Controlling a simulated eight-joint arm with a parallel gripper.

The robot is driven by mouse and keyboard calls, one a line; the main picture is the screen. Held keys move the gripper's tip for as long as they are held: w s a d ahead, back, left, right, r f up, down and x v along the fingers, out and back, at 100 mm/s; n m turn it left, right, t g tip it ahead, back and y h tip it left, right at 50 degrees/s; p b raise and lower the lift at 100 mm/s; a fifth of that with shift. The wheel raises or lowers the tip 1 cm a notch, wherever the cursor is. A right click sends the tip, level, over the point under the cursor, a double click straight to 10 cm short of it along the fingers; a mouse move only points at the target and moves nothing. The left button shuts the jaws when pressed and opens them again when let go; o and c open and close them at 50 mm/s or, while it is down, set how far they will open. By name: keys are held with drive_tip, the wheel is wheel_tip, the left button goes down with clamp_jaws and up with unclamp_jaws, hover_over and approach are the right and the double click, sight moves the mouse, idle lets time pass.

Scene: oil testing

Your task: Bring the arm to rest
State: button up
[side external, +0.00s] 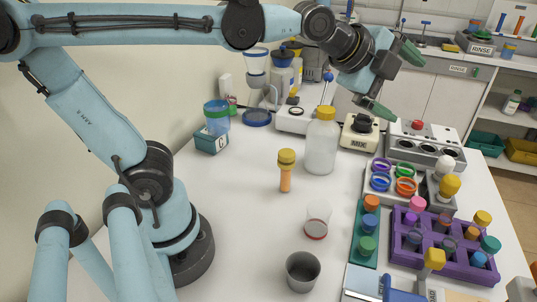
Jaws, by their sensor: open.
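My arm reaches from the left across the top of the side external view. My gripper (394,80) is in the air at the upper right, above the back of the table. Its two green fingers are spread apart, one up and one down, with nothing between them. It is apart from the bench objects; the lower finger appears in front of the MIX device (359,131).
A purple rack (480,266) with capped vials and a grey block (425,145) are at right. The white table (235,200) is clear at left-centre.

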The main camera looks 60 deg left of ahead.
drive_tip(key=s+d+f+n+h, duration=0.2)
drive_tip(key=s+d+f+n, duration=0.1)
drive_tip(key=s+n, duration=0.15)
drive_tip(key=s+a+f+n+g+y, duration=0.3)
drive_tip(key=s+a+f+n+g, duration=0.1)
drive_tip(key=s+a+f+n, duration=0.3)
wheel_tip(320, 180, down, 4)
drive_tip(key=a+n, duration=0.2)
drive_tip(key=n, duration=0.3)
drive_tip(key=shift+s+a+y, duration=0.4)
